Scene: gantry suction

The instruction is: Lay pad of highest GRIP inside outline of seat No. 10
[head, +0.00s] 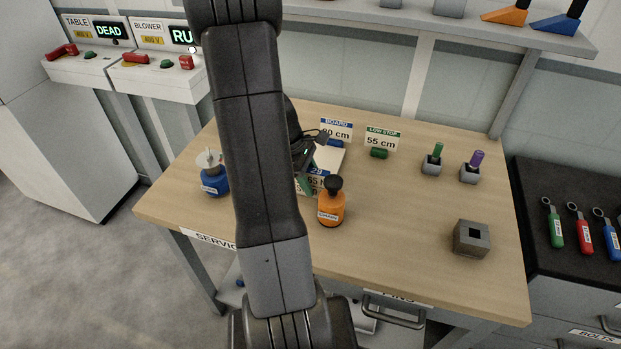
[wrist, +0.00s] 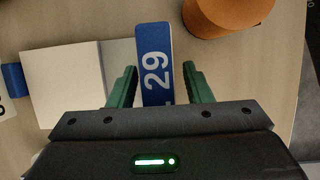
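My gripper (wrist: 160,82) is open, its two green fingers on either side of a blue strip marked 29 (wrist: 155,62). I cannot tell whether either finger touches the strip. In the head view my gripper (head: 307,165) is partly hidden behind my arm, over the left-middle of the bench. I cannot make out a GRIP value on any pad, and I see no outline or seat marked No. 10 in either view.
An orange bottle (head: 331,208) stands close right of my gripper; a blue bottle (head: 214,180) stands left. Cards read BOARD (head: 337,130) and LOW STOP 55 cm (head: 382,139). Green (head: 437,152) and purple (head: 476,160) pegs and a grey block (head: 472,240) stand right. The bench's right-middle is clear.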

